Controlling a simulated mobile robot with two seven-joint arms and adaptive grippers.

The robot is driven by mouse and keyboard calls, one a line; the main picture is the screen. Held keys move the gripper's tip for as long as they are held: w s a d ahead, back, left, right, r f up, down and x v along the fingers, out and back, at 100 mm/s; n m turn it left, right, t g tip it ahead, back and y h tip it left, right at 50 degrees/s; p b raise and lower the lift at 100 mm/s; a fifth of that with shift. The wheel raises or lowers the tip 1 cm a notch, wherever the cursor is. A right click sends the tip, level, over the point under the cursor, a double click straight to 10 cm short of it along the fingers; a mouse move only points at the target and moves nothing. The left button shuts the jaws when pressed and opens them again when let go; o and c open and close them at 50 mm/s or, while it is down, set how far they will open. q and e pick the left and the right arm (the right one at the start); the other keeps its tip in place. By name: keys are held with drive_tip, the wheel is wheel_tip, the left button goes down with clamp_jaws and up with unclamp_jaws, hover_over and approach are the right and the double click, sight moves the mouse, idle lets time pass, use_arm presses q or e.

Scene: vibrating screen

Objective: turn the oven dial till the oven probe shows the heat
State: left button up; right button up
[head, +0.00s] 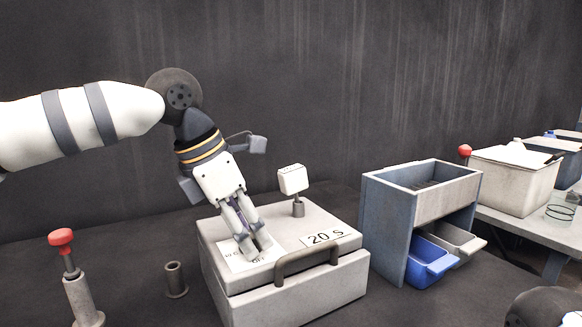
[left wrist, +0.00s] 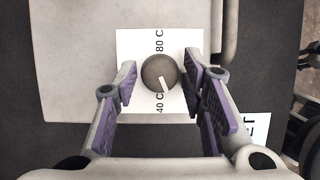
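The oven (head: 300,300) is a pale grey box with a front handle. Its dial (left wrist: 159,73) is a round dark grey knob on a white card (left wrist: 125,45) printed 80 C and 40 C. The dial's white pointer is directed toward the bottom and slightly right in the left wrist view, near the 40 C side. My left gripper (head: 254,248) points down over the dial and hides it in the head view. Its fingers are open on either side of the dial, with gaps showing. The oven probe (head: 292,180) is a white block on a short post; its face is too small to read.
A 20 S card (head: 325,238) lies on the oven top. A red-topped post (head: 62,240) and a short dark tube (head: 175,280) stand at left. A blue-grey screen housing (head: 385,225) with a blue tray (head: 432,262) stands close at right.

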use_arm(q)
wheel_tip(320, 180, up, 4)
drive_tip(key=shift+r+p, duration=0.1)
drive_tip(key=shift+p, duration=0.5)
drive_tip(key=shift+r, duration=1.05)
use_arm(e)
drive_tip(key=shift+w+r+t, duration=0.4)
drive_tip(key=shift+w+r, duration=0.6)
drive_tip(key=shift+w, duration=0.05)
use_arm(q)
drive_tip(key=shift+f, duration=0.1)
drive_tip(key=shift+o, duration=1.4)
drive_tip(key=v, duration=0.6)
use_arm(e)
drive_tip(key=shift+w+r, duration=0.15)
